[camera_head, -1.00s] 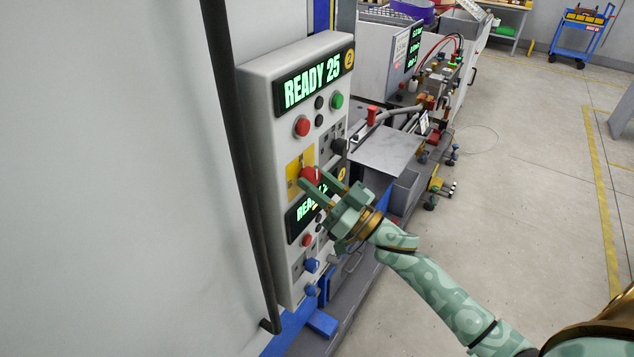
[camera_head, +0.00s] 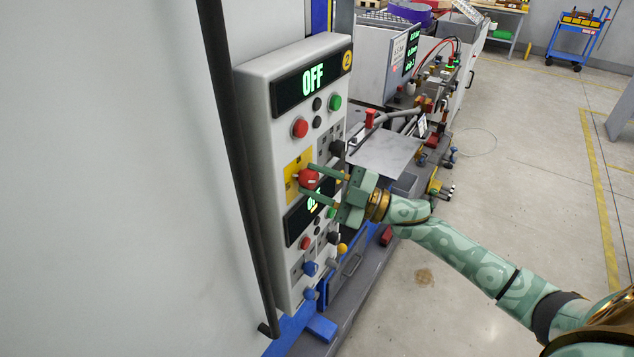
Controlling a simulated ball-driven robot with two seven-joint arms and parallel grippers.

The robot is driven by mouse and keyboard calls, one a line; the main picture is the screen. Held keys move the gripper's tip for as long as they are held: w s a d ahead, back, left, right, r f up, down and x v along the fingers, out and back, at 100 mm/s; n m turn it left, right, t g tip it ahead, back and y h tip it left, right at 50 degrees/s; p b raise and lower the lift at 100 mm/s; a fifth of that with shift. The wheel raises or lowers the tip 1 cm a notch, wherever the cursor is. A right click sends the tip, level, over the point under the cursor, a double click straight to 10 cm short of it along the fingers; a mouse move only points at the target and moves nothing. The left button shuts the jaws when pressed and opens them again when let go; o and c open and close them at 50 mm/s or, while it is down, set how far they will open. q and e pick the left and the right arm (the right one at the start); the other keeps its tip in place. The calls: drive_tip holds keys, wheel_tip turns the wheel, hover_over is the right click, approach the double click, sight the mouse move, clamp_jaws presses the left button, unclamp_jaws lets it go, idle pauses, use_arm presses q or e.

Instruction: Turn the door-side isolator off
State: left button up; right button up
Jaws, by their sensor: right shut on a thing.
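The isolator is a red rotary knob (camera_head: 309,179) on a yellow plate (camera_head: 292,163) on the grey control panel (camera_head: 255,110). My right gripper (camera_head: 308,181) is shut on this knob, one finger above it and one below. The upper display (camera_head: 312,78) reads OFF in green. The lower display (camera_head: 296,220) is partly hidden by my fingers, so its text is hard to read. My left gripper is out of view.
A red button (camera_head: 300,128) and a green button (camera_head: 334,102) sit above the isolator. Blue knobs (camera_head: 309,268) sit low on the panel. A long black bar (camera_head: 232,150) runs down the left. Open floor (camera_head: 520,170) lies to the right.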

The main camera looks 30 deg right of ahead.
drive_tip(key=n+g, duration=0.1)
drive_tip(key=n, duration=0.1)
drive_tip(key=n+g, duration=0.1)
drive_tip(key=n, duration=0.2)
drive_tip(key=shift+d+r+p, duration=0.1)
drive_tip(key=shift+r+p, duration=0.1)
drive_tip(key=shift+p, duration=0.1)
drive_tip(key=shift+n+g+h+p, duration=0.35)
drive_tip(key=shift+n+g, duration=0.35)
drive_tip(key=shift+n, duration=0.8)
drive_tip(key=o, duration=1)
drive_tip(key=b+v, duration=0.1)
drive_tip(key=v, duration=1.5)
drive_tip(key=shift+s+d, duration=0.1)
